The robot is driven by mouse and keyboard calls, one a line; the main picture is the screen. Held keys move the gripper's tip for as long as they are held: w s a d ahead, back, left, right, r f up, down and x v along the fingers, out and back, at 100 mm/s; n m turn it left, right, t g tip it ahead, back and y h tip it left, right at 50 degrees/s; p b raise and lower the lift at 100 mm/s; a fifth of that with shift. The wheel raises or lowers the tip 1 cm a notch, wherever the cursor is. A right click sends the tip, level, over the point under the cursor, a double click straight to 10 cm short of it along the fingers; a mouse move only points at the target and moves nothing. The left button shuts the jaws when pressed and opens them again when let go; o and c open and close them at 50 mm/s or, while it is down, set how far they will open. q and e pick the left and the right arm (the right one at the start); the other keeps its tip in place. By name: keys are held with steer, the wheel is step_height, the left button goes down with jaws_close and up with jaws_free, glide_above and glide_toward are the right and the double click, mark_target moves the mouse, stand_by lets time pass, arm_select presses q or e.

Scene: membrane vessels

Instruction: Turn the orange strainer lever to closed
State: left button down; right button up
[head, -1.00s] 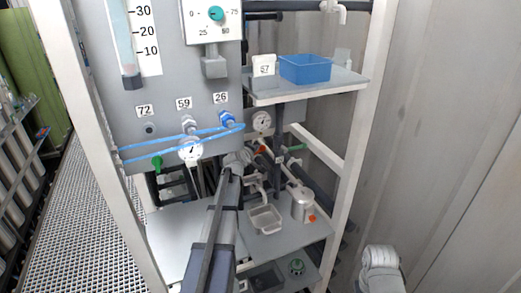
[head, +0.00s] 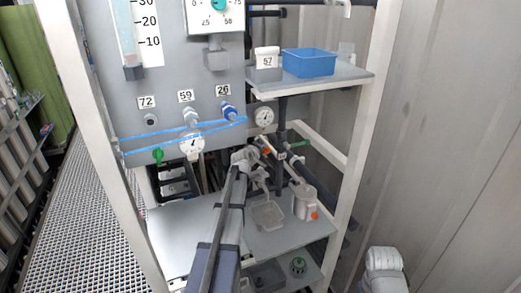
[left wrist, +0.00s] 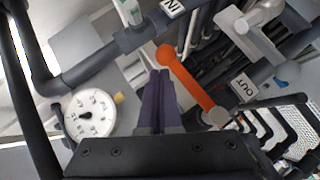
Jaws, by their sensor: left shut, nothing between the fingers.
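In the left wrist view the orange lever (left wrist: 190,84) runs slantwise from a round orange knob (left wrist: 166,54) near the IN tag down to a grey pivot (left wrist: 216,117). My left gripper (left wrist: 158,78) is shut and empty, its dark fingers just left of the lever with the tips near the knob. I cannot tell if they touch it. In the head view the left gripper (head: 246,156) reaches in under the panel, beside a small orange spot (head: 266,151); most of the lever is hidden there. My right gripper is not in view.
A dial gauge (left wrist: 89,112) and dark pipes crowd the left.

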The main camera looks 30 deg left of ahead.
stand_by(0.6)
arm_select(q)
steer(key=p+v, duration=0.2)
steer(key=v, duration=0.5)
steer(key=shift+s+p, duration=0.35)
steer(key=shift+p, duration=0.05)
steer(key=shift+d+r, duration=0.1)
steer(key=s+d+f+m+g+h+b, duration=0.1)
steer(key=s+d+f+m+g+h, duration=0.2)
steer(key=d, duration=0.6)
steer(key=s+d+f+m+g+b, duration=0.1)
steer(key=s+d+f+m, duration=0.25)
steer(key=d+f, duration=0.45)
steer(key=s+d+f+m+g+h+b, duration=0.1)
steer(key=s+d+f+m+g+h, duration=0.2)
steer(key=d, duration=0.8)
steer(key=s+d+f+m+g+y+b, duration=0.1)
steer(key=s+d+f+m+g, duration=0.1)
steer(key=s, duration=0.5)
steer(key=s+d+f+m+g+y+b, duration=0.1)
steer(key=s+d+f+m+g+y, duration=0.1)
steer(key=s+d+m, duration=0.2)
steer(key=s+d+f+m+g+y+b, duration=0.1)
steer(key=s+d+f+m+g, duration=0.1)
steer(key=s, duration=0.8)
steer(key=d+m+g, duration=0.1)
steer(key=d+m, duration=0.1)
steer(key=d, duration=0.1)
steer(key=shift+s+y, duration=0.35)
steer(key=shift+y, duration=0.05)
